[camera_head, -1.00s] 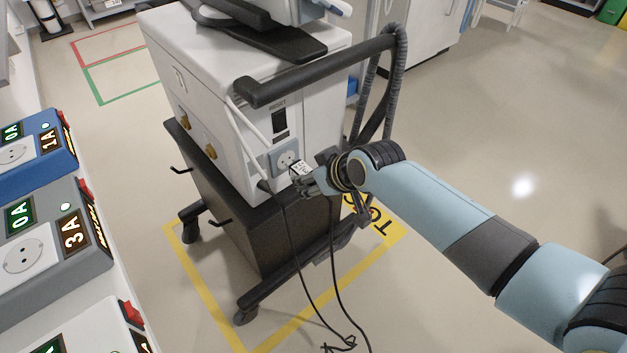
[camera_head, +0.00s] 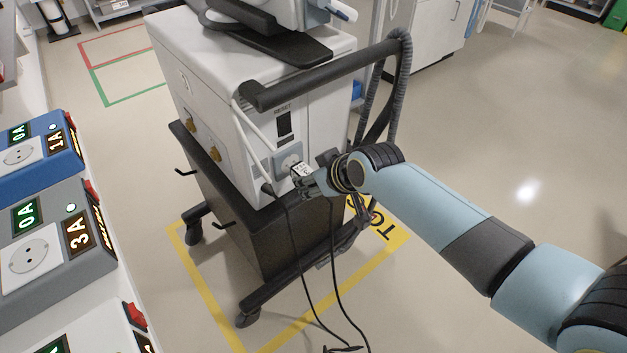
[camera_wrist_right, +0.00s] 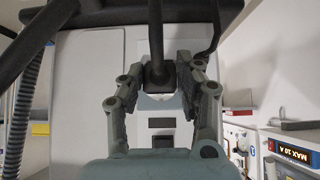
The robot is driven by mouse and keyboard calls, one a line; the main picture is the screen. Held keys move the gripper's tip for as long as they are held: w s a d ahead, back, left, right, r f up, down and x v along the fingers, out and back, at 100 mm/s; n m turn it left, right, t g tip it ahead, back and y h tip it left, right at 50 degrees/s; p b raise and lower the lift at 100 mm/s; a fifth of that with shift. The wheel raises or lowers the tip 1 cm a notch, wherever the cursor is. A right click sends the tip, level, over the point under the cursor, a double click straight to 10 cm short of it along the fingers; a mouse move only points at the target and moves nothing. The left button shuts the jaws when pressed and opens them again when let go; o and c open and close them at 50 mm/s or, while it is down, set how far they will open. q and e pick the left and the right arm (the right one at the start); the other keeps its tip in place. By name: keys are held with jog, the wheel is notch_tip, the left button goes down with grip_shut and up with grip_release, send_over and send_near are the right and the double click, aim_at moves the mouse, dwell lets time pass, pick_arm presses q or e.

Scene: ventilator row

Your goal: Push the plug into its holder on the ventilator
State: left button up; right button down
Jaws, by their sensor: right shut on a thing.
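The ventilator (camera_head: 240,130) is a white cabinet on a dark wheeled cart. Its holder (camera_head: 290,158) is a light grey round socket on a square plate, low on the front face under the RESET label. My right gripper (camera_head: 304,181) is at the lower right of the holder, in front of the face. In the right wrist view it is shut on the dark plug (camera_wrist_right: 158,75), its cable rising between the fingers. A white tag with print is beside the fingertips in the head view. The fingers hide the plug's tip, so I cannot tell if it touches the holder. My left gripper is not in view.
A black push handle (camera_head: 320,75) and grey hose (camera_head: 397,90) are above my right gripper. Black cables (camera_head: 300,265) hang to the floor. Socket boxes (camera_head: 45,240) line the left side. The floor at right is clear.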

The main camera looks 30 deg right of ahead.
jog(key=shift+w+a, duration=0.15)
jog(key=shift+w, duration=0.75)
jog(key=shift+w+r, duration=0.1)
dwell(0.7)
jog(key=c, duration=0.8)
grip_release()
jog(key=v, duration=1.2)
jog(key=shift+b, duration=0.3)
